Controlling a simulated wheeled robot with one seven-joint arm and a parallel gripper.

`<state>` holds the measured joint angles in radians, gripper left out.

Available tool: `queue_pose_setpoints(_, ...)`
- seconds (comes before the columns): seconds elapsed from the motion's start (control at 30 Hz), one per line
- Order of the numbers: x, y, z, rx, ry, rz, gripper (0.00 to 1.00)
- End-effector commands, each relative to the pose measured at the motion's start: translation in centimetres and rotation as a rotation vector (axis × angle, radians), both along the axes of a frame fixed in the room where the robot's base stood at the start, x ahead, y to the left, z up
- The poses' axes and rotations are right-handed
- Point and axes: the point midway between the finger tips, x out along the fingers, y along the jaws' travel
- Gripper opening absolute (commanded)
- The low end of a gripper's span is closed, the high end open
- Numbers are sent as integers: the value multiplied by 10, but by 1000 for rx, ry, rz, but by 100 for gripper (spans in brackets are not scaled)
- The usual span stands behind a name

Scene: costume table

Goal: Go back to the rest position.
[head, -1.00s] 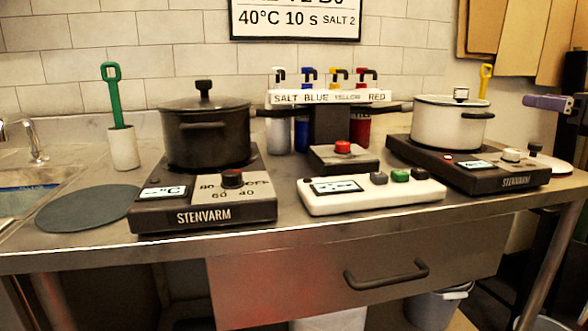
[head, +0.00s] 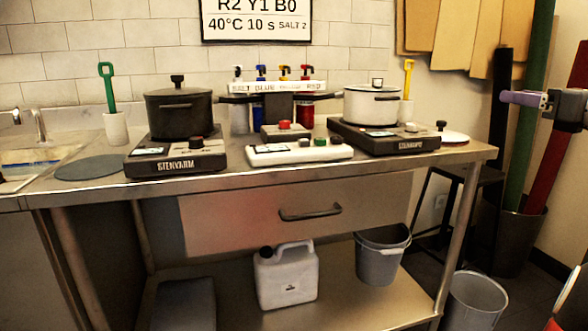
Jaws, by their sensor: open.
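My gripper (head: 506,97) shows at the right edge of the head view. It points left, its purple fingers are seen edge-on, and it is empty. It is in the air to the right of the steel table (head: 225,186), apart from the things on it. The gap between the fingers is hard to see from this side.
A black pot (head: 180,112) and a white pot (head: 371,106) stand on hot plates. A white button panel (head: 300,153) lies between them. A grey bin (head: 475,300) stands on the floor at right. A tall bin (head: 517,240) holds coloured rolls behind my gripper.

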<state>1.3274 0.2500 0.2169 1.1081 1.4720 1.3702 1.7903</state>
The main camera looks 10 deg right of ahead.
Motion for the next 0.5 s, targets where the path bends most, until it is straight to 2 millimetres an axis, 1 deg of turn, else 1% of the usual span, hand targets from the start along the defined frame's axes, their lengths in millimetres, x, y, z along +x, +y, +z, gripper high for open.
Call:
queue_pose_setpoints(0.27,21,33,-17,-105,57,27,52)
queue_pose_setpoints(0.37,29,50,-26,-162,86,44,52)
queue_pose_setpoints(0.5,43,83,-45,-277,136,81,52)
